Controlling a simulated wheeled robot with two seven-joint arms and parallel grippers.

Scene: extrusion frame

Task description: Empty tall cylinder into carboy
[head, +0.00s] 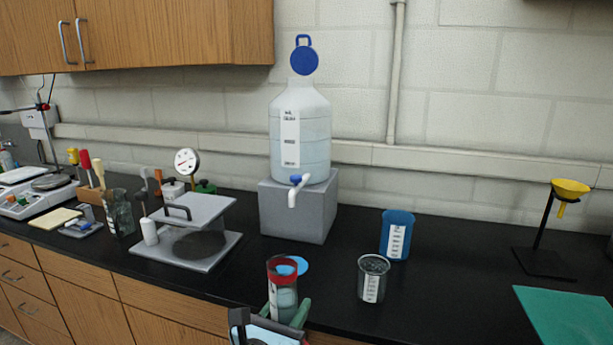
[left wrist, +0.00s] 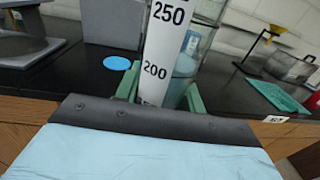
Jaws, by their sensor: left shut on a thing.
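The tall cylinder (head: 284,285) is clear with a red band near its top and pale liquid inside. It stands about upright near the counter's front edge. My left gripper (head: 284,313) is shut on it with green fingers. In the left wrist view the cylinder (left wrist: 170,45) shows a white scale reading 250 and 200 between the fingers (left wrist: 165,95). I cannot tell whether its base is clear of the counter. The carboy (head: 301,140), translucent with pale liquid, sits on a grey block (head: 298,212). Its blue cap (head: 305,61) is tipped up above the neck. My right gripper is not in view.
A blue disc (head: 295,264) lies behind the cylinder. A glass beaker (head: 373,278) and a blue beaker (head: 397,235) stand to the right. A grey press-like stand (head: 190,235) is at left. A yellow funnel (head: 570,188) and green mat (head: 570,315) are far right. The carboy's spigot (head: 293,192) juts forward.

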